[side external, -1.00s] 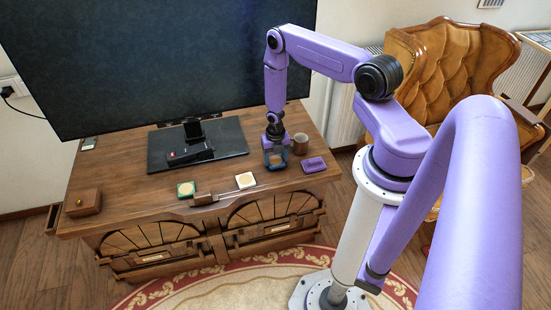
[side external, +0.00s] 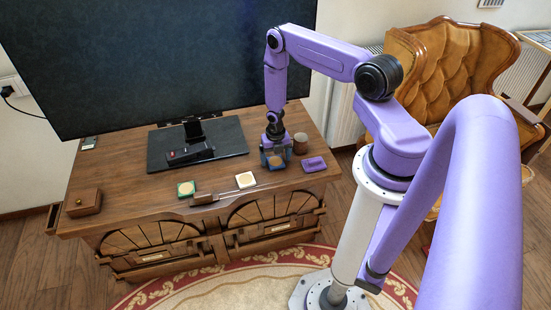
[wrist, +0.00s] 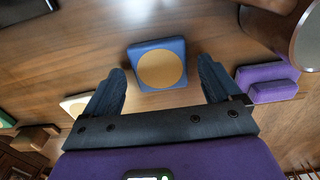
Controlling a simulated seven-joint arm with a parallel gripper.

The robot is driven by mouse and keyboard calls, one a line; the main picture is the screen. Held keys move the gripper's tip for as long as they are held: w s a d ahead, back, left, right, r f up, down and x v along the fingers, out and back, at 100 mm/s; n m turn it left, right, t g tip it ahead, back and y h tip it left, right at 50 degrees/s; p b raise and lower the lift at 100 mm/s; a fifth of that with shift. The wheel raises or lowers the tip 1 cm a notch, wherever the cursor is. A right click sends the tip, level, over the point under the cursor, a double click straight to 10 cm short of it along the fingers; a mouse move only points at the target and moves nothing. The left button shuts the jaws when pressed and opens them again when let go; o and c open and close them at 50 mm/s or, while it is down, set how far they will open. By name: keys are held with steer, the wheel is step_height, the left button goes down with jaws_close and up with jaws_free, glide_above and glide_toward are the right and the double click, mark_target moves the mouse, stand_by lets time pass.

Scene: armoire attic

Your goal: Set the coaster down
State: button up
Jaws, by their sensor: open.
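A blue square coaster with a tan round centre (wrist: 157,65) appears flat on the wooden top in the wrist view. It lies around the fingertips, between the lines of the two fingers, with a gap on each side. In the side external view the coaster (side external: 276,163) shows low between the fingers, partly covered by them. My gripper (wrist: 160,75) is open and points down at it. My gripper (side external: 274,157) is near the right front part of the desk in the side external view. Whether a finger touches the coaster is not clear.
A purple block (side external: 314,164) and a brown cup (side external: 300,143) stand close right of my gripper.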

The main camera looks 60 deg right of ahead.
mark_target(275, 161)
step_height(275, 161, up, 7)
steer(key=shift+f, duration=0.1)
steer(key=shift+w+r, duration=0.1)
steer(key=shift+r, duration=0.15)
steer(key=a+r+m+h, duration=0.1)
steer(key=a+r+m, duration=0.6)
steer(key=a+r, duration=1.35)
steer(key=s+a+r+m+t, duration=0.1)
steer(key=s+a+r+m, duration=0.35)
steer(key=s+r, duration=0.55)
steer(key=s+r+m+y, duration=0.1)
steer(key=s+r+m, duration=0.2)
steer(key=s, duration=1)
step_height(275, 161, up, 2)
steer(key=shift+a+r+g, duration=0.2)
steer(key=shift+g, duration=0.2)
